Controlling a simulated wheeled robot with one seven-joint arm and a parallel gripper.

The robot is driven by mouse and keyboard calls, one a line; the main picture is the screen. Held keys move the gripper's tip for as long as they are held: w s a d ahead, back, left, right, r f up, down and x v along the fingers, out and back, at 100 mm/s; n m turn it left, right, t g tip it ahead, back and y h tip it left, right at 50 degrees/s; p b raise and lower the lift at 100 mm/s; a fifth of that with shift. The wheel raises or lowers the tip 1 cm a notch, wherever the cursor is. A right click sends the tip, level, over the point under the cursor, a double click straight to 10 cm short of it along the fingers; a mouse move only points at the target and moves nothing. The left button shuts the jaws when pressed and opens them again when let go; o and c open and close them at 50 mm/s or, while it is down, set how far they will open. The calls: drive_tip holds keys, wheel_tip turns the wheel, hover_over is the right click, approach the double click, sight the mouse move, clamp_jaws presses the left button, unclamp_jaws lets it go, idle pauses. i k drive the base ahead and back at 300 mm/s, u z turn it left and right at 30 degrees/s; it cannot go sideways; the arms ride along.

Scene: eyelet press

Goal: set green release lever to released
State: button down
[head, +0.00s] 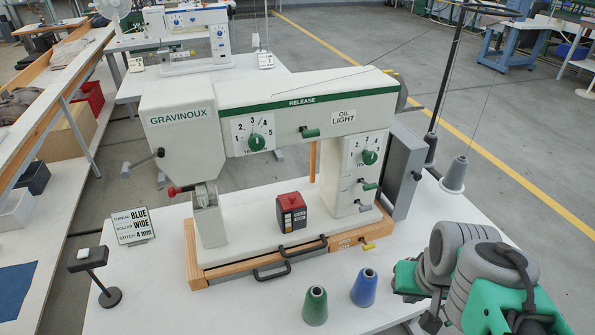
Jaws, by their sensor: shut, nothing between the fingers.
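The machine (290,97) is a cream eyelet press marked GRAVINOUX, with a green stripe reading RELEASE. A small green lever (311,132) sits on the arm's front face below that word, its handle pointing right, roughly level. A second green-handled lever (369,186) sits on the right column below a dial; its label is too small to read. My gripper (431,319) is at the lower right, partly hidden by my arm and cut by the frame edge. It looks shut and empty, well apart from both levers and in front of the machine.
Green (315,306) and blue (364,288) thread cones stand on the white table between the machine and my arm. A red-and-black box (291,212) sits on the machine bed. A thread stand (455,175) rises at right. A sign (133,226) stands at left.

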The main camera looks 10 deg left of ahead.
sight(306, 133)
drive_tip(key=u, duration=0.55)
drive_tip(key=k, duration=0.65)
drive_tip(key=u, duration=1.05)
drive_tip(key=i, duration=0.8)
drive_tip(key=z, duration=0.05)
